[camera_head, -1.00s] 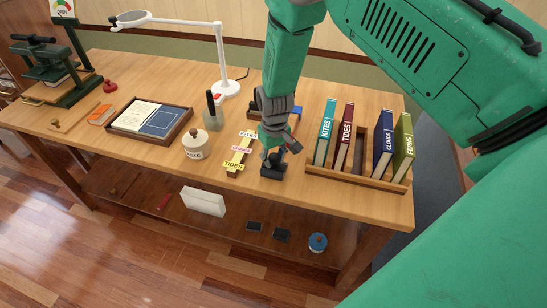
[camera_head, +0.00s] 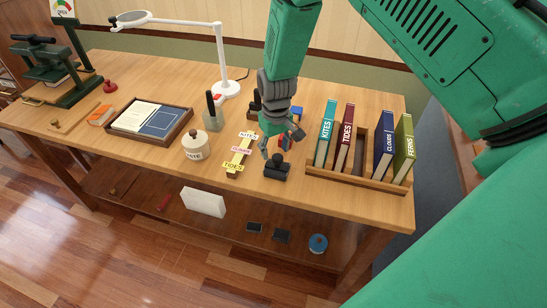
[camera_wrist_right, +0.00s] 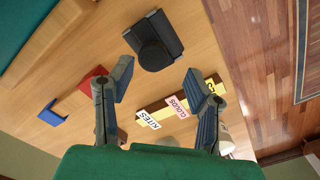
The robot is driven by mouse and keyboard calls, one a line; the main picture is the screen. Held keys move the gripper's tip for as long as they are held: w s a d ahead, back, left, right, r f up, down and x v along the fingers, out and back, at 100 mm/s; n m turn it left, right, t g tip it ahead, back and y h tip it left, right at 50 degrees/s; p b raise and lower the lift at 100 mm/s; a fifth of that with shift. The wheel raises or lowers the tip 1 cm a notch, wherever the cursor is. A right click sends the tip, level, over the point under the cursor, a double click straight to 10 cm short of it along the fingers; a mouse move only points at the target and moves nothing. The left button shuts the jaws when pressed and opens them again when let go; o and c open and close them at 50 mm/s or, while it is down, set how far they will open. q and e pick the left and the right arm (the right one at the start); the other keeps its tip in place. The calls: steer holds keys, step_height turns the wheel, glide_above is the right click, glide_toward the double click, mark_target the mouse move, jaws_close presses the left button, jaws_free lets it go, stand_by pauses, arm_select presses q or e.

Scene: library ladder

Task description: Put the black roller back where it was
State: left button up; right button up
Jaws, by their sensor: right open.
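The black roller (camera_head: 276,169) stands on the table, between the strip of yellow and pink labels and the book rack. In the right wrist view it shows as a dark block with a round black part on it (camera_wrist_right: 155,45). My right gripper (camera_head: 281,146) is just above and behind it, pointing down, with its fingers apart and nothing between them. In the right wrist view the open fingers (camera_wrist_right: 158,80) frame bare table, and the roller lies beyond their tips, apart from them. My left gripper is in neither view.
The book rack (camera_head: 350,176) with several upright books is close on the right. The label strip (camera_head: 238,158) and paste jar (camera_head: 195,145) are on the left. A red block (camera_wrist_right: 92,80) and blue block (camera_wrist_right: 50,113) lie near the gripper. Bare table lies in front of the roller.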

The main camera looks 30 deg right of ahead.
mark_target(278, 156)
steer(key=r, duration=0.4)
steer(key=d+r, duration=0.1)
steer(key=r, duration=0.1)
steer(key=shift+r, duration=0.1)
steer(key=s+a+f, duration=0.1)
steer(key=s+f, duration=0.9)
steer(key=s, duration=0.2)
steer(key=s+a+f, duration=0.1)
steer(key=s+f, duration=0.1)
steer(key=s, duration=0.7)
steer(key=s+a+f+n, duration=0.1)
steer(key=s+a+f, duration=0.1)
steer(key=s, duration=0.7)
steer(key=shift+s+t, duration=0.2)
steer(key=shift+t, duration=0.1)
steer(key=shift+a, duration=0.1)
